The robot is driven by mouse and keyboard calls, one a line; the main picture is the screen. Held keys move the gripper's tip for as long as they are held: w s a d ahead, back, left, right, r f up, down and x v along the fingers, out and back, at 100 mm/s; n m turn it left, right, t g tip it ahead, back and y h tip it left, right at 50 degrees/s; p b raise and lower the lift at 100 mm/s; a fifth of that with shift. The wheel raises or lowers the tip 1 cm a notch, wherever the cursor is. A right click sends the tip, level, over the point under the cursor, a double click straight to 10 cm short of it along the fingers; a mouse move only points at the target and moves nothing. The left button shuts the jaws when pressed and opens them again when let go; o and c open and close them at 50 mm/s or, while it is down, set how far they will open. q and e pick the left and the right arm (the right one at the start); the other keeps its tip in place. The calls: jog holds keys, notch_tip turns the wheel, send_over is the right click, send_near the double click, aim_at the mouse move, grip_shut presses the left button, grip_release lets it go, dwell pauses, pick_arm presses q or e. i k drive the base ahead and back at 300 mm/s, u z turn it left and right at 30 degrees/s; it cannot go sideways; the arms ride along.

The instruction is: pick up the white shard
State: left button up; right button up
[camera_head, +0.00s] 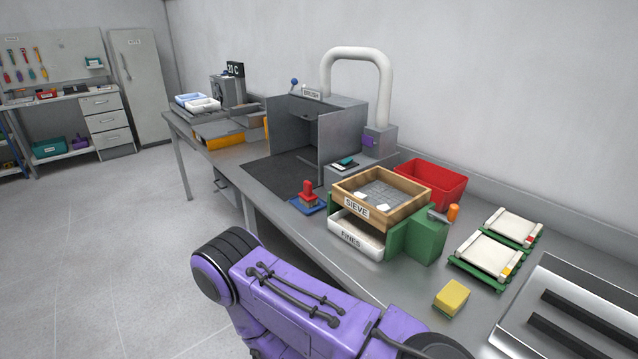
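A wooden-framed sieve (408,212) labelled SIEVE stands on the bench right of centre, with a grey mesh inside. Two small white pieces lie on the mesh near its front edge: one white shard (384,208) at the front corner and another white shard (356,196) to its left. They are too small to make out their shape well. A white tray (352,238) labelled FINES sits under the sieve. Neither of my grippers is in view. Only a purple arm link of mine shows at the bottom, in front of the bench edge.
A red bin (450,186) stands behind the sieve. A green block (420,240) with an orange-handled tool is on its right. White slabs on green racks (486,256), a yellow sponge (451,297) and a metal tray (590,310) are further right. A grey hooded box (340,140) stands left.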

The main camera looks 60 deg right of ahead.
aim_at(360, 194)
jog(key=z, duration=0.05)
jog(key=i, duration=1.85)
jog(key=z, duration=3.55)
